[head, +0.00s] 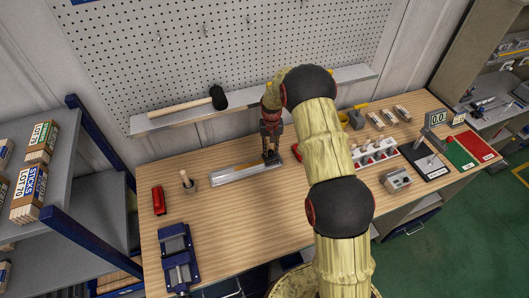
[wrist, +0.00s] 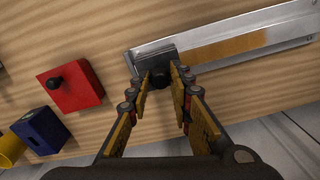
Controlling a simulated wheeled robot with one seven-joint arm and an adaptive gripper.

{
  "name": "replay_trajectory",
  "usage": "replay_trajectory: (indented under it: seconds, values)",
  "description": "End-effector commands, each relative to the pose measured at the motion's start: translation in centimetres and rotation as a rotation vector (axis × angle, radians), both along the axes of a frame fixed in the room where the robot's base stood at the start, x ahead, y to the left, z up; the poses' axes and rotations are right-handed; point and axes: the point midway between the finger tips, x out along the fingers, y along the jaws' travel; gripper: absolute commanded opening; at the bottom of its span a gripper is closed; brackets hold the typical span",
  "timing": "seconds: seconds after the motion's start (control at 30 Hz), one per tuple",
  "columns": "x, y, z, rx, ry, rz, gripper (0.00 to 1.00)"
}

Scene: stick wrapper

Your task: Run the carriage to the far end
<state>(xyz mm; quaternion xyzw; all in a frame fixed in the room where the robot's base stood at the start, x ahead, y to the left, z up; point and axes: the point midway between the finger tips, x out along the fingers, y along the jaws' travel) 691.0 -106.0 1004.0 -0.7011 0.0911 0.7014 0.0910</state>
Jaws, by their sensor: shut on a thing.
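The wrapper's long metal rail (head: 232,174) lies on the wooden bench, with an orange-brown strip along its middle. In the wrist view the rail (wrist: 270,55) runs from the centre to the upper right. The dark grey carriage (wrist: 150,62) sits at the rail's left end there, which is the right end in the head view. My gripper (wrist: 161,76) is shut on the carriage's black knob (wrist: 160,79), with a finger on either side. In the head view my gripper (head: 271,155) points down at the rail's right end and hides the carriage.
A red block (wrist: 72,87) with a black knob and a blue block (wrist: 40,130) stand beside the rail's carriage end. Left of the rail are a small cup with a wooden piece (head: 188,181), a red object (head: 158,200) and a blue vise-like fixture (head: 176,255).

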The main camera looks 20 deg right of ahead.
Motion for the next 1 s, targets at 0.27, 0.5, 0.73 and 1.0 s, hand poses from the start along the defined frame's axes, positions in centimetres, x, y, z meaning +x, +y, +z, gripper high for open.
replay_trajectory:
  seconds: [0.27,0.5,0.73,1.0]
  values:
    - [0.05,-0.07,0.07,0.0,-0.001,-0.001,0.0]
    - [0.05,-0.02,0.05,0.0,-0.001,0.0,0.33]
    - [0.03,-0.01,0.02,0.0,0.0,0.0,0.4]
    - [0.06,-0.02,0.49,0.0,-0.001,0.0,0.4]
